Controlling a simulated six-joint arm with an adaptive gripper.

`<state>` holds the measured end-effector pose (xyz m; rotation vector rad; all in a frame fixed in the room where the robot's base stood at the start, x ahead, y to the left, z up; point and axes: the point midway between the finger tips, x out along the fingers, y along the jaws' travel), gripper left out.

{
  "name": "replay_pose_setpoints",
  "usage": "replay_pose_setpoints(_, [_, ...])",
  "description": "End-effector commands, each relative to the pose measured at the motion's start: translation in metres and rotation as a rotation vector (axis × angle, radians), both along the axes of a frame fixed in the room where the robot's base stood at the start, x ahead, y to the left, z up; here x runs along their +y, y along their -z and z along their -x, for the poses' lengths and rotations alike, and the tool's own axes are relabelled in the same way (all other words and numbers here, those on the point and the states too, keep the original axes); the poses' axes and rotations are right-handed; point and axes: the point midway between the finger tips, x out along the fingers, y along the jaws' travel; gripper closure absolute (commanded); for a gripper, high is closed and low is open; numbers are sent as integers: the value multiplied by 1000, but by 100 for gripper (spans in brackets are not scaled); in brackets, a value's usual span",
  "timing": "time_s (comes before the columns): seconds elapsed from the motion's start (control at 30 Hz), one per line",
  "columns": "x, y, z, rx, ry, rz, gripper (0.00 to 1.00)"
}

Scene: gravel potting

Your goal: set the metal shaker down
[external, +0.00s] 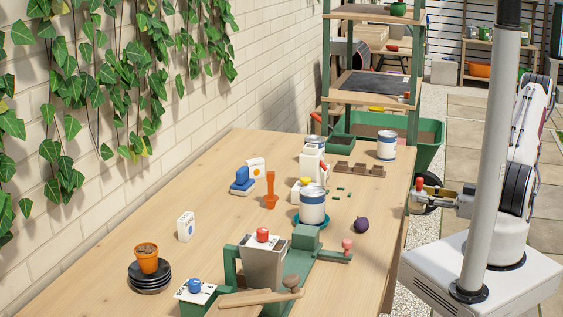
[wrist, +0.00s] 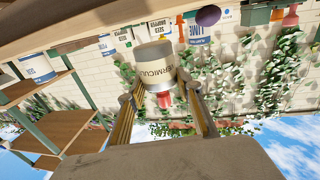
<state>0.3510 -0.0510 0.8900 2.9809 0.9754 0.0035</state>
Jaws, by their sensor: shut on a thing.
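The metal shaker (wrist: 153,58) is between the fingertips of my gripper (wrist: 161,91) in the wrist view, which is upside down. It has a grey body, a pale label reading like "VERMICULITE" and a red part on the gripper side. In the external view my gripper (external: 432,191) is at the right, shut on the shaker (external: 418,194), whose red top shows. There the shaker appears just beyond the right edge of the wooden table (external: 375,225). It stands clear of the other things; its exact height is hard to tell.
A white can (external: 312,207) stands on a blue saucer (external: 311,221) mid-table. A purple ball-like thing (external: 361,225) lies to its right. A green stand with a grey hopper (external: 264,262) fills the front. Bare table lies between the purple thing and the right edge.

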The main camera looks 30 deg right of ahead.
Motion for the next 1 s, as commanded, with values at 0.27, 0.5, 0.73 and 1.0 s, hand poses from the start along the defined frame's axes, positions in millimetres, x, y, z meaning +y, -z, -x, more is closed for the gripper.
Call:
replay_pose_setpoints(0.27, [-18,0,22,-1,4,1,93])
replay_pose_setpoints(0.5, [-29,0,38,-1,2,1,93])
replay_pose_setpoints(0.73, [-34,0,46,-1,1,-1,93])
replay_pose_setpoints(1.0, [-36,0,49,0,0,0,93])
